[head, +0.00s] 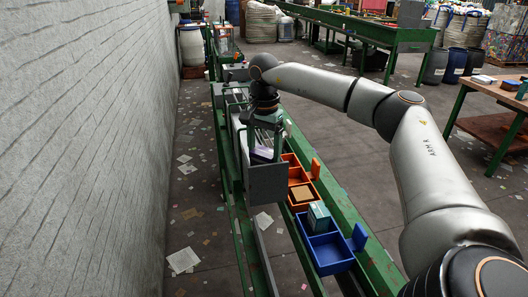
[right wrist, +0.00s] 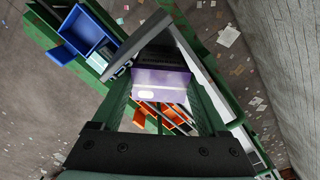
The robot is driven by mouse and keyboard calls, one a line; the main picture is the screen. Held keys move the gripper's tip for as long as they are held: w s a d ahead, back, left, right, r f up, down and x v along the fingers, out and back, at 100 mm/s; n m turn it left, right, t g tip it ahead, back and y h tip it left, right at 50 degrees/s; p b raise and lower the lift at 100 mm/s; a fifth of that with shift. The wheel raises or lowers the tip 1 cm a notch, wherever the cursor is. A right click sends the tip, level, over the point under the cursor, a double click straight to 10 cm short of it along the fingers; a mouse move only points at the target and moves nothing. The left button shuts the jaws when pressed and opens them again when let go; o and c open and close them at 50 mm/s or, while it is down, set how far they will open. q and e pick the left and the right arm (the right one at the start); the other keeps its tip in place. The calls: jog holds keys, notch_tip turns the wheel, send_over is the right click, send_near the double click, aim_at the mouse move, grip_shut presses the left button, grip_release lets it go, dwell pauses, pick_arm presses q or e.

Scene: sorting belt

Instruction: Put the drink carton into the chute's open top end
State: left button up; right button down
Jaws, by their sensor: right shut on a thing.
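My right gripper (head: 263,143) is shut on the drink carton (head: 262,154), pointing down at the grey chute (head: 267,184) beside the green belt frame. In the right wrist view the carton (right wrist: 160,88) is purple and white, held between the two green fingers (right wrist: 165,105). The chute's grey plate and pale side walls (right wrist: 196,62) lie close around it in that view. The carton appears over or just inside the chute's opening; I cannot tell how deep. Its lower part is hidden. My left gripper is not in view.
A blue tray (head: 331,262) with a teal box (head: 318,215) and an orange tray (head: 289,160) with a brown box (head: 301,194) sit on the green frame (head: 372,259). A brick wall (head: 80,150) stands at the left. Scraps litter the floor.

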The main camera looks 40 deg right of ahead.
jog(key=shift+c, duration=0.9)
grip_release()
jog(key=shift+f, duration=0.1)
notch_tip(320, 180, up, 12)
